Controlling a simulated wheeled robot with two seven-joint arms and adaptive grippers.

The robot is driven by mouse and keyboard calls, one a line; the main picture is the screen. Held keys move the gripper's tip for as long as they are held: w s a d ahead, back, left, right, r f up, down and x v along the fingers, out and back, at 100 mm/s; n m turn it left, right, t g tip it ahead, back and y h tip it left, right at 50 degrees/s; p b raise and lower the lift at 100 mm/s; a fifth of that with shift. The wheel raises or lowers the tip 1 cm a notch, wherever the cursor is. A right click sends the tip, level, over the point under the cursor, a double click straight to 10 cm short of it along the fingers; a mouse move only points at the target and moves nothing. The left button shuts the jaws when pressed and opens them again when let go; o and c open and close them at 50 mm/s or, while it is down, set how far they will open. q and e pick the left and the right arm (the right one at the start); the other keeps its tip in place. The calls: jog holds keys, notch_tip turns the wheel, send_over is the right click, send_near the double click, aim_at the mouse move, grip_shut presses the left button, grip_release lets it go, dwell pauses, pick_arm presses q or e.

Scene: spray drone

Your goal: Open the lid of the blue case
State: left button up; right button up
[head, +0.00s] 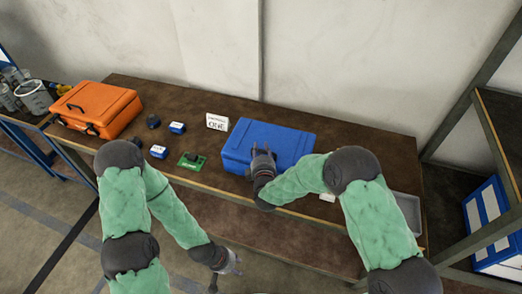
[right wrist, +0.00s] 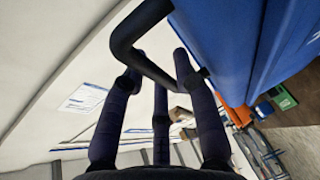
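The blue case (head: 270,140) lies closed on the brown workbench, right of its middle. My right gripper (head: 262,155) is at the case's front side in the head view. In the right wrist view, the case's blue side (right wrist: 225,35) fills the upper right. Its black handle (right wrist: 140,28) crosses close to the fingertips of my right gripper (right wrist: 157,66). The fingers are spread apart around the handle; firm contact cannot be seen. My left gripper (head: 230,264) hangs low in front of the bench, away from the case; its finger opening is too small to judge.
An orange case (head: 98,108) stands at the bench's left end. Between the cases are a green circuit board (head: 191,160), small blue-and-white boxes (head: 177,128) and a white card (head: 217,122). A grey tray (head: 408,210) is at the right end, near a metal shelf frame (head: 478,75).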

grip_shut()
